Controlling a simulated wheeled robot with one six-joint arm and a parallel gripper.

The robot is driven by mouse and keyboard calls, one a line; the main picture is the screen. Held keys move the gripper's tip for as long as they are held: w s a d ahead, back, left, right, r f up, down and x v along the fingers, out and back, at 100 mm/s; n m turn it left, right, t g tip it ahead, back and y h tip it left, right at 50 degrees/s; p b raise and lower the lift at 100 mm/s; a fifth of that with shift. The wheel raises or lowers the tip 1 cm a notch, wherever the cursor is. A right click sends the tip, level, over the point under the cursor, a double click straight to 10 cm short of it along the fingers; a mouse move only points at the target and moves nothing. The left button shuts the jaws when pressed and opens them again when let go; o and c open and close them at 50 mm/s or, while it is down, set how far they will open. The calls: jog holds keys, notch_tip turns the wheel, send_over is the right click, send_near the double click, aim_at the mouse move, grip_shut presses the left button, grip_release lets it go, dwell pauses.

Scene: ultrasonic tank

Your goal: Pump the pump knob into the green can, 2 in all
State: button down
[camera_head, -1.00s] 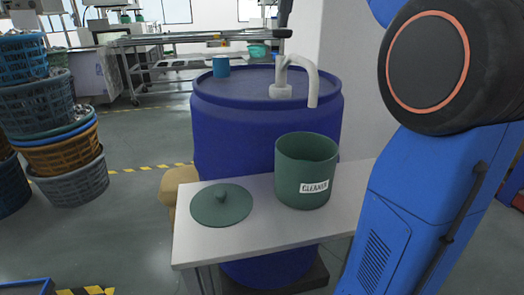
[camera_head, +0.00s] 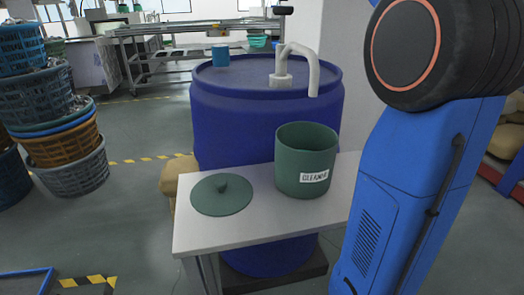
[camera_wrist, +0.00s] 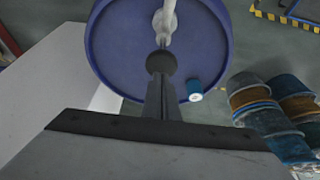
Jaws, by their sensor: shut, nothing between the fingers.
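The pump knob (camera_head: 283,10) is a dark cap above the white pump (camera_head: 283,79) on the blue drum, near the top edge of the head view. In the wrist view the knob (camera_wrist: 161,62) is a dark round shape just beyond my gripper (camera_wrist: 161,80). My gripper's fingers are shut and empty; they point at the knob, and I cannot tell whether they touch it. The green can (camera_head: 306,165), labelled as cleaner, stands open on the white table, below the pump's curved spout (camera_head: 313,80). Its contents are hidden. My gripper is outside the head view.
A green lid (camera_head: 221,195) lies on the white table (camera_head: 240,232), left of the can. A blue cup (camera_head: 220,55) stands on the blue drum (camera_head: 235,120). Stacked baskets (camera_head: 65,150) stand at the left.

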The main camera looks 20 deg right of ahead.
notch_tip(320, 180, up, 6)
dwell(1.0)
